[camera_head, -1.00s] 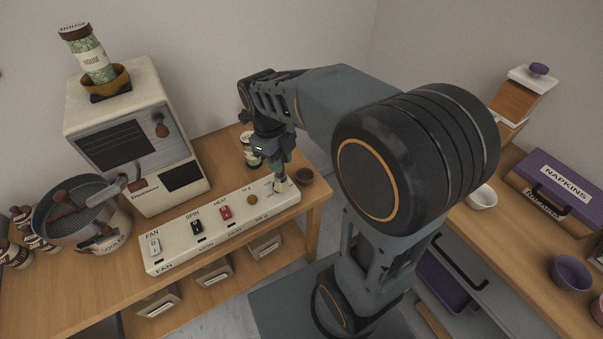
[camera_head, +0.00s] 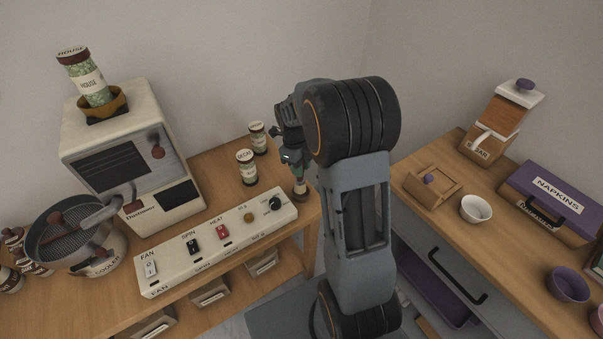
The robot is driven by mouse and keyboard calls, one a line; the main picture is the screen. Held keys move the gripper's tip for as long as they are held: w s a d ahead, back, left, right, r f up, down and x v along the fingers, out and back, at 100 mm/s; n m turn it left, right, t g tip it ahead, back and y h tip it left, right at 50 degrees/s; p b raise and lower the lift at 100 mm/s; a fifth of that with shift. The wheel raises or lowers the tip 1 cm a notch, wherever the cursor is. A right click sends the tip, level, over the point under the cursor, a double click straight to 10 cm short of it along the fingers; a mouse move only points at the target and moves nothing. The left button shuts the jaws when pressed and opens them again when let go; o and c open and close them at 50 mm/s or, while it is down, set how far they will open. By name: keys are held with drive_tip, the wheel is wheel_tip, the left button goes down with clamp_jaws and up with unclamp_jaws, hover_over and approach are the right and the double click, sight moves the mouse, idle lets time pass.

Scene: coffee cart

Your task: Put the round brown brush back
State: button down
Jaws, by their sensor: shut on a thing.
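My gripper (camera_head: 297,172) points down at the right end of the white switch panel (camera_head: 180,262). It is shut on a small upright thing with a pale band and a brown lower end, which I take to be the round brown brush (camera_head: 300,188). The brush is beside the panel's black dial, at the table's right corner. Its lower end is small and dark, and I cannot tell whether it touches what is below it. The small brown round cup that showed at this corner is now mostly hidden behind the brush and gripper.
Two labelled jars (camera_head: 247,168) stand behind the panel. The white roaster (camera_head: 135,150) and the round cooler pan (camera_head: 80,232) are at left. The right counter holds a wooden box (camera_head: 432,187), a white bowl (camera_head: 476,208) and the napkin box (camera_head: 560,200).

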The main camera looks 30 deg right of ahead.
drive_tip(key=shift+w+d+f, duration=0.1)
drive_tip(key=shift+d+f, duration=0.1)
drive_tip(key=shift+f, duration=0.05)
drive_tip(key=shift+d+f, duration=0.1)
drive_tip(key=shift+f, duration=1.6)
drive_tip(key=shift+f, duration=0.2)
drive_tip(key=c, duration=0.9)
unclamp_jaws()
drive_tip(key=shift+r, duration=0.1)
